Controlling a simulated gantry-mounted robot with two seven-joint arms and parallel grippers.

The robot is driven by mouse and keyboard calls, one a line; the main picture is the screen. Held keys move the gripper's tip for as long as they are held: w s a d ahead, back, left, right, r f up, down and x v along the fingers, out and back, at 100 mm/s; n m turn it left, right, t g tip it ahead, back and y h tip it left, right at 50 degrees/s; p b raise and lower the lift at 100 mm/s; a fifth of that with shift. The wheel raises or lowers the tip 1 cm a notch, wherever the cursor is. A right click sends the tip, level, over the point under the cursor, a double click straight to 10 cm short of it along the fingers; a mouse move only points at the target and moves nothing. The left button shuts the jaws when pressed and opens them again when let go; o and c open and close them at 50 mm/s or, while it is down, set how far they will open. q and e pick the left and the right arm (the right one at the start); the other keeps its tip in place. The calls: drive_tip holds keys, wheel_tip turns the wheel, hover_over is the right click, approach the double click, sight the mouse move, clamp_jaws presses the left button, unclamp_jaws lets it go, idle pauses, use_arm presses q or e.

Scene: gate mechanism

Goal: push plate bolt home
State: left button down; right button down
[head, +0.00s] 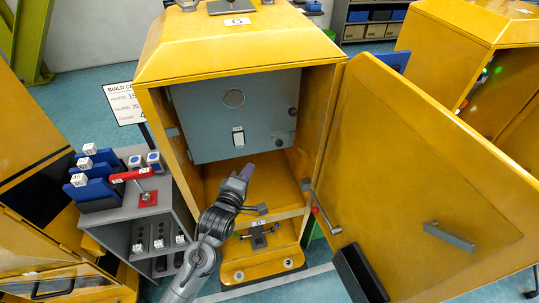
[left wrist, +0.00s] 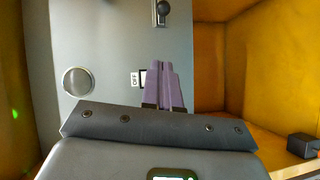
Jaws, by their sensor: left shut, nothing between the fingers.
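A grey plate (head: 218,115) fills the upper part of the open yellow cabinet and shows in the left wrist view (left wrist: 110,40). My left gripper (head: 246,172) is shut and empty, below the plate's lower edge in the head view. Its purple fingers (left wrist: 164,85) lie together before the plate; contact is unclear. My right gripper is out of view.
The yellow door (head: 400,170) stands open at the right, with a lever handle (head: 325,212) near its hinge side. A grey stand (head: 160,205) with a red handle (head: 132,175) is on the left. A dark block (head: 262,209) sits at the cabinet's front lip.

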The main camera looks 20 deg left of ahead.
use_arm(q)
drive_tip(key=shift+w+r, duration=0.1)
idle(0.3)
drive_tip(key=shift+w, duration=0.15)
approach(275, 141)
drive_tip(key=w+a, duration=0.2)
drive_tip(key=a, duration=0.1)
drive_tip(key=w+d, duration=0.2)
drive_tip(key=shift+w+d+f, duration=0.15)
drive_tip(key=shift+w+f, duration=0.1)
drive_tip(key=shift+w+d+f, duration=0.1)
drive_tip(key=shift+w+d, duration=0.2)
